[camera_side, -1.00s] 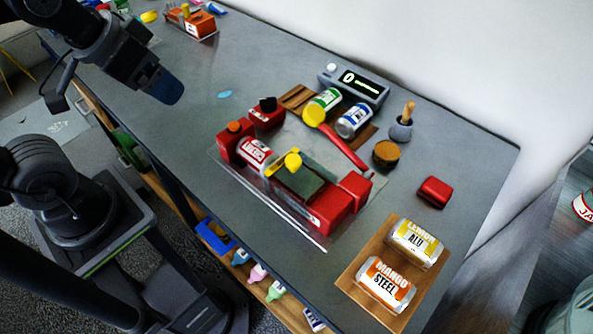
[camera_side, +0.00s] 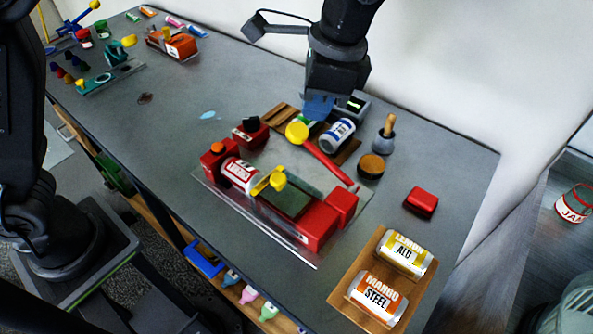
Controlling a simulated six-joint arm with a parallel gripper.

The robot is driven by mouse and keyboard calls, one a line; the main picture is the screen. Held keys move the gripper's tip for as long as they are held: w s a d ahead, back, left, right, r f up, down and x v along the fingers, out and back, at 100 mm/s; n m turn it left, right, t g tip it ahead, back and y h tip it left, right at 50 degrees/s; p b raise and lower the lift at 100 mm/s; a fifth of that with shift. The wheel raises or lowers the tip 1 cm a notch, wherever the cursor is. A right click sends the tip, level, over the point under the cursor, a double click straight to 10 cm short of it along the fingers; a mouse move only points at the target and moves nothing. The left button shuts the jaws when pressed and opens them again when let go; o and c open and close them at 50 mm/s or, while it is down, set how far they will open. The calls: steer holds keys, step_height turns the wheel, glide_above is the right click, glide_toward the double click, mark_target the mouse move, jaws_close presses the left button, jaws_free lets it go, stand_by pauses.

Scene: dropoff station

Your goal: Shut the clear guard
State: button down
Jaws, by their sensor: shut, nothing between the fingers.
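The red can-crushing machine (camera_side: 317,224) sits mid-table with a red and white can (camera_side: 240,176) lying in it. A see-through sheet (camera_side: 240,208) shows along its front, with a pale edge line. I cannot tell how far this is the clear guard or a base plate, nor the guard's exact position. A yellow bracket and knob (camera_side: 278,181) stand beside the can. A red lever (camera_side: 328,163) with a yellow knob (camera_side: 297,132) slants behind the machine. My gripper (camera_side: 318,108), with blue fingers, is shut and empty.
A blue and white can (camera_side: 338,134) lies on a wooden rack (camera_side: 350,151). A grey display box (camera_side: 357,103) is partly hidden by my gripper. A brush pot (camera_side: 384,140), brown round tin (camera_side: 370,166) and red block (camera_side: 421,202) stand right. A wooden tray (camera_side: 342,293) holds two cans.

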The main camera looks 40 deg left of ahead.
steer(key=d+f+m, duration=0.2)
steer(key=d+f, duration=0.1)
steer(key=d, duration=0.2)
steer(key=y, duration=0.1)
glide_toward(288, 190)
steer(key=shift+g, duration=0.3)
steer(key=f, duration=0.1)
steer(key=w+d+f, duration=0.1)
steer(key=f, duration=0.2)
steer(key=shift+w+d+f, duration=0.2)
steer(key=shift+w+d, duration=0.05)
steer(key=shift+d, duration=0.1)
steer(key=shift+s+a, duration=0.25)
steer(key=shift+a, duration=0.25)
steer(key=shift+s+a, duration=0.25)
steer(key=shift+a, duration=0.25)
steer(key=shift+s+a+f, duration=0.15)
steer(key=shift+s+a, duration=0.15)
steer(key=shift+a, duration=0.3)
steer(key=a, duration=1.2)
steer(key=shift+f, duration=0.15)
